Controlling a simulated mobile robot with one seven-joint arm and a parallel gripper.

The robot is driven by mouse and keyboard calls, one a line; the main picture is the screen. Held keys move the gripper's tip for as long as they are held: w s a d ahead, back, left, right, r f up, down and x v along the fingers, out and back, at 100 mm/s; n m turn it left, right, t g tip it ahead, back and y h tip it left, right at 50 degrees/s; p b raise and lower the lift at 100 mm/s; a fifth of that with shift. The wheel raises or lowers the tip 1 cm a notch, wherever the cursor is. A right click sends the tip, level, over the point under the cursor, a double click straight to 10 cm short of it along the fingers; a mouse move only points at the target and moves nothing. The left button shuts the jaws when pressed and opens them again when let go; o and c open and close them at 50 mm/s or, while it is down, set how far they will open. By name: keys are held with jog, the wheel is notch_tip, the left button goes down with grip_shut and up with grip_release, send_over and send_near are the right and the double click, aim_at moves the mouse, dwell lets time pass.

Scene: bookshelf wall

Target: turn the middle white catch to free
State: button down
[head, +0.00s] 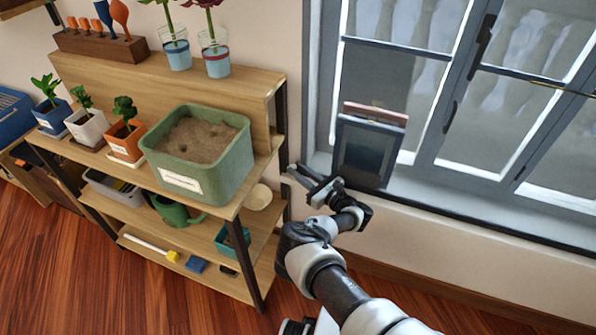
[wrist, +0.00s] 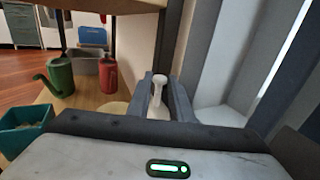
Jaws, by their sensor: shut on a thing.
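A small white catch (wrist: 158,88) with a rounded end stands between the two grey fingers of my gripper (wrist: 162,100) in the wrist view. The fingers are shut on it, one on each side. Its lower part is hidden by the fingers and the gripper body. In the head view my gripper (head: 303,178) is beside the right end of the wooden shelf, left of the window sill. The catch cannot be made out there. No other white catch shows, so I cannot tell whether this is the middle one or how far it is turned.
The wooden shelf (head: 262,84) holds a green planter (head: 222,172) of soil close to my gripper's left. A dark framed panel (head: 364,150) leans at the window (head: 495,110) on the right. A green watering can (wrist: 62,76) and red can (wrist: 108,76) stand on a lower shelf.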

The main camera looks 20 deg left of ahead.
jog(key=shift+w+r+n+g, duration=0.1)
jog(key=shift+n+g, duration=0.2)
jog(key=shift+g, duration=0.2)
jog(key=c, duration=1.6)
grip_release()
jog(key=shift+d, duration=0.2)
